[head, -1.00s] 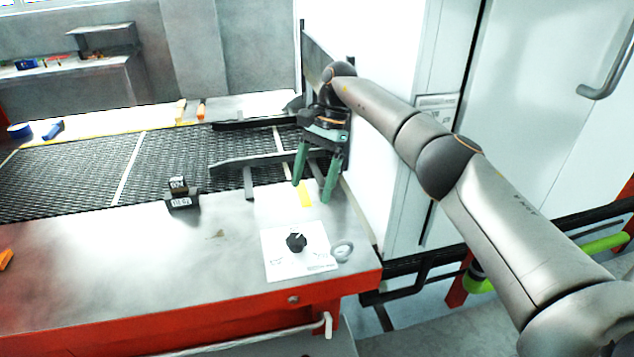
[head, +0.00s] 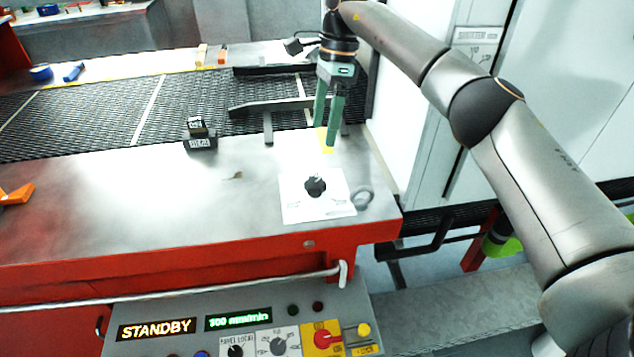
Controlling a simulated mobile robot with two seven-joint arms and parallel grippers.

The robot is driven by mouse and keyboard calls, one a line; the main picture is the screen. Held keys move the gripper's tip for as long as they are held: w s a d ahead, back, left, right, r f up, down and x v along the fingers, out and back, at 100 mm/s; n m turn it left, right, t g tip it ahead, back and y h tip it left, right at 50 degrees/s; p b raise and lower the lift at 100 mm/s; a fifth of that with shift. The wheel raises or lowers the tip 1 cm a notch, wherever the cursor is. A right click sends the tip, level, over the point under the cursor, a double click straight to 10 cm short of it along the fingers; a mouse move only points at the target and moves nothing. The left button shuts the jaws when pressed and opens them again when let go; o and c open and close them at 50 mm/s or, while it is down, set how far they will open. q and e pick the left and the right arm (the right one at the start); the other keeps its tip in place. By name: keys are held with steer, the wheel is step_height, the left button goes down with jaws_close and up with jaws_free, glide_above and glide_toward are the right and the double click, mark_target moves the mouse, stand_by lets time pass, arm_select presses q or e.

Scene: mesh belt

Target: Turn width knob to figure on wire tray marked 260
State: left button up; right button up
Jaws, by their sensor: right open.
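A black knob (head: 315,186) with a light pointer line sits on a white dial plate (head: 300,207) at the near right of the steel table top. The plate's markings are too small to read. My right gripper (head: 325,137) is open and empty, its green fingers pointing down. In the picture it is just above the knob and apart from it. A small black block with white labels (head: 200,142) stands at the near edge of the mesh belt; its figures are not legible, and I cannot tell whether it is the wire tray. My left gripper is out of view.
A grey guide rail (head: 270,106) crosses the mesh belt (head: 90,118) behind the knob. A metal ring (head: 362,198) lies right of the plate. A control panel (head: 215,338) reading STANDBY is below the red table edge. The table left of the knob is mostly clear.

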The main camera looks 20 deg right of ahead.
mark_target(316, 182)
steer(key=f+m+b, duration=0.1)
steer(key=f+m, duration=0.1)
steer(key=f, duration=0.2)
steer(key=s+a+f+m+h+b, duration=0.1)
steer(key=f+m, duration=0.2)
steer(key=f, duration=0.1)
steer(key=a+f+m+t+h+b, duration=0.1)
steer(key=f+m+b, duration=0.1)
steer(key=f, duration=0.2)
steer(key=shift+s+a+f+m, duration=0.1)
steer(key=shift+s+a+m, duration=0.15)
steer(key=shift+s+m, duration=0.15)
steer(key=shift+w, duration=0.1)
steer(key=c, duration=1.4)
